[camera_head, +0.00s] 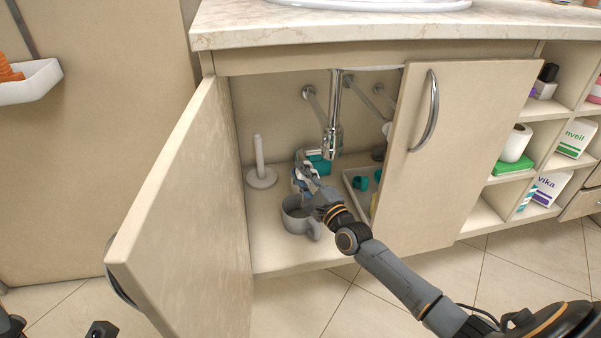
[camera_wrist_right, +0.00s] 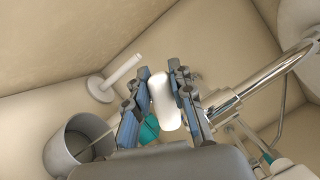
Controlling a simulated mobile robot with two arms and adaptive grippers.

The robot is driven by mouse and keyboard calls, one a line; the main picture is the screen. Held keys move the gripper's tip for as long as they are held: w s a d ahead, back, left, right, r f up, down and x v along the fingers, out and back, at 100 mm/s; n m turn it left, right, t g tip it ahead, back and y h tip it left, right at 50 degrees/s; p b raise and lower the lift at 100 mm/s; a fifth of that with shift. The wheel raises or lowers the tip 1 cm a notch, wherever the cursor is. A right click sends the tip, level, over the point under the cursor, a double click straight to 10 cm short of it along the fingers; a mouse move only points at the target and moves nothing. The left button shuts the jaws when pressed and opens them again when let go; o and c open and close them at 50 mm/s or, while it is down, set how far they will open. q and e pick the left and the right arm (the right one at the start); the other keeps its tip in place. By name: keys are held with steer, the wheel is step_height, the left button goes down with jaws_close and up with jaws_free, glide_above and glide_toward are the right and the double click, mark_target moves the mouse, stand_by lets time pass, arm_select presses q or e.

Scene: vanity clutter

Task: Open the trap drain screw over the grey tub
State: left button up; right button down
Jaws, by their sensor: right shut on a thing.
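The grey tub (camera_head: 294,218) stands on the cabinet floor; it also shows at the left of the wrist view (camera_wrist_right: 60,152). The chrome trap (camera_head: 333,140) hangs from the drain pipe, above and right of the tub; chrome pipework also shows at the right of the wrist view (camera_wrist_right: 262,78). My right gripper (camera_head: 303,172) is inside the cabinet, left of and below the trap. It is shut on a white rounded object (camera_wrist_right: 164,103), seen between its fingers in the wrist view. A dark part at the head view's bottom left seems to be my left arm; its jaws are unclear.
The left door (camera_head: 185,215) is wide open; the right door (camera_head: 455,150) covers the cabinet's right side. A white stand with a post (camera_head: 261,176) stands behind the tub. A teal item (camera_head: 320,165) and a white tray (camera_head: 354,196) sit at the back and right.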

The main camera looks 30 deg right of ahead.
steer(key=shift+d+f, duration=0.25)
steer(key=shift+d, duration=0.15)
steer(key=c, duration=1.4)
jaws_free()
steer(key=o, duration=0.3)
steer(key=shift+s+d, duration=0.1)
steer(key=shift+d, duration=0.05)
steer(key=shift+o, duration=0.2)
steer(key=shift+r, duration=0.1)
steer(key=s+d+f, duration=0.1)
steer(key=s+f, duration=0.1)
steer(key=s, duration=0.9)
steer(key=shift+s, duration=0.4)
